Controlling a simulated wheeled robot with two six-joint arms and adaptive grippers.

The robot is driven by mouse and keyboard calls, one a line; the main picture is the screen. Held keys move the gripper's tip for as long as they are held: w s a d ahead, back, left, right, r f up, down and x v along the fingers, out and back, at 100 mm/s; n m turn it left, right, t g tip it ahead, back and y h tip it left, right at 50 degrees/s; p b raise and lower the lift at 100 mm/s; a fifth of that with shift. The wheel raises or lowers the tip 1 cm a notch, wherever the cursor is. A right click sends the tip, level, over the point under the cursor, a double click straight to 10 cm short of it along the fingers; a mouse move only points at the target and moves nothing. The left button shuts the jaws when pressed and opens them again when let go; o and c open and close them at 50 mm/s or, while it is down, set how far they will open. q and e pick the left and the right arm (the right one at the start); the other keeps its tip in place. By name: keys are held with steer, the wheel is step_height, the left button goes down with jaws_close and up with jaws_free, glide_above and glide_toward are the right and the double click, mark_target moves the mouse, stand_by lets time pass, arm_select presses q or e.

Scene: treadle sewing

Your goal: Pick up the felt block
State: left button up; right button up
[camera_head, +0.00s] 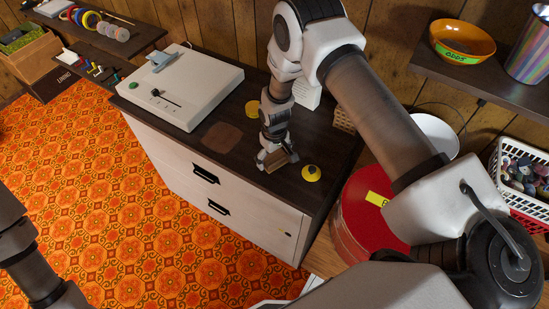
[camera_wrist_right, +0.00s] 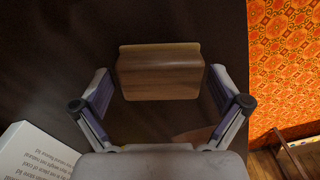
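The felt block (camera_wrist_right: 160,75) is a brown wooden block with a thin tan strip along one long edge. It sits on the dark cabinet top (camera_head: 325,150), and part of it also shows in the head view (camera_head: 275,166) under my right gripper (camera_head: 273,160). In the right wrist view the right gripper (camera_wrist_right: 160,88) is open, with one finger at each side of the block. Dark gaps show between the fingers and the block. My left arm shows at the lower left of the head view, but its gripper is out of view.
A white device with a slider (camera_head: 180,88) stands at the left of the cabinet top. Yellow discs (camera_head: 311,173) and a brown patch (camera_head: 222,137) lie near the gripper. A white box with print (camera_wrist_right: 35,155) is close by. A red round tin (camera_head: 365,215) stands right of the cabinet.

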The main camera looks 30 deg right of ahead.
steer(key=shift+s, duration=0.1)
steer(key=c, duration=0.9)
steer(key=shift+r, duration=0.1)
